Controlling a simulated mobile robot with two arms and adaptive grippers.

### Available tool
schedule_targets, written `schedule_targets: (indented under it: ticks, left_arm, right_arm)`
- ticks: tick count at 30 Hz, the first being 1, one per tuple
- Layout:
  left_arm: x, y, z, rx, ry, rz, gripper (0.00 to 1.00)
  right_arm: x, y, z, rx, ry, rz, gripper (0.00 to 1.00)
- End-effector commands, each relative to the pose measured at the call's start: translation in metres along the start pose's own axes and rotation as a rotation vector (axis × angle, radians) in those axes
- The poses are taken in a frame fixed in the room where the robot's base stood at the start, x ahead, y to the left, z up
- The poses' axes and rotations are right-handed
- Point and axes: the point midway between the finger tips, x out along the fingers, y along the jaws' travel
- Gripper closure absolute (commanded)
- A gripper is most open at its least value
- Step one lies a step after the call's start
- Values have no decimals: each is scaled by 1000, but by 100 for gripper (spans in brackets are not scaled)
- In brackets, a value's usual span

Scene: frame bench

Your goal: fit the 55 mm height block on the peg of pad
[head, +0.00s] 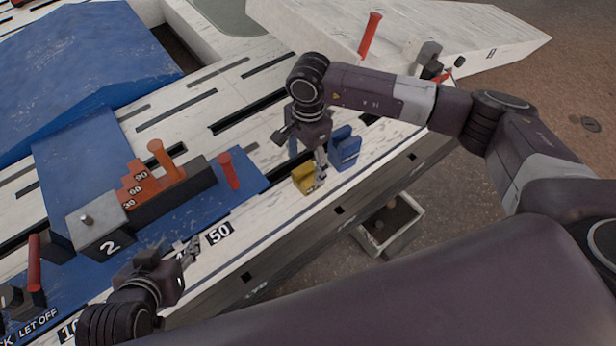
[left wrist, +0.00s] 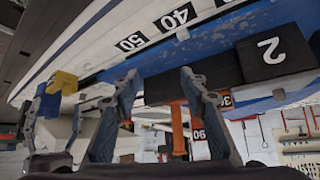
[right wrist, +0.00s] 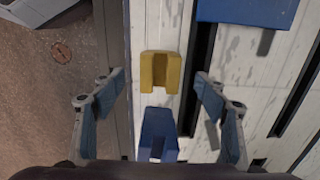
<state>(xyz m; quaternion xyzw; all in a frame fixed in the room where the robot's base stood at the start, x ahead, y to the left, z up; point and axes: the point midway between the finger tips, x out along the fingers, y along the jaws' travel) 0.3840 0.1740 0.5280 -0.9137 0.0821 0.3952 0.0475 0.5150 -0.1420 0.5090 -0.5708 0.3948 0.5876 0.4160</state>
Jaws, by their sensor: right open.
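A yellow notched block (head: 304,179) stands on the white bench near its front edge, with a blue notched block (head: 345,150) beside it. No height marking is legible on either. My right gripper (head: 321,172) is open and points down at the yellow block; in the right wrist view the yellow block (right wrist: 160,72) and blue block (right wrist: 158,135) lie between its spread fingers. The grey pad marked 2 (head: 98,228) has a short upright peg (head: 86,219) with nothing on it. My left gripper (head: 190,250) is open and empty, low near the bench's front edge.
Orange steps marked 30, 60 and 90 (head: 138,187) stand behind the pad, with a dark block (head: 185,190) and red handle (head: 229,170) to the right. Bench slots run past the blocks. An open bin (head: 405,215) stands below the front edge.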

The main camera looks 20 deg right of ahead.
Motion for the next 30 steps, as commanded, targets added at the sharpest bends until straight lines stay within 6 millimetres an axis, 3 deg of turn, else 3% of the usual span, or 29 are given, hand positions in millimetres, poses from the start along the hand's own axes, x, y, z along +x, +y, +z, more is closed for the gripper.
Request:
schedule_targets:
  ticks: [3,14,24,30]
  left_arm:
    - [3,2,-11,1,49,3,60]
    - [4,6,-47,3,195,11,60]
    - [-7,14,-108,4,461,27,60]
    - [-12,15,-122,4,519,31,60]
  right_arm:
    - [8,2,-14,-2,42,13,33]
    - [32,1,-13,-2,39,12,33]
    - [70,0,-11,-1,37,12,33]
    - [76,0,-11,-2,37,11,33]
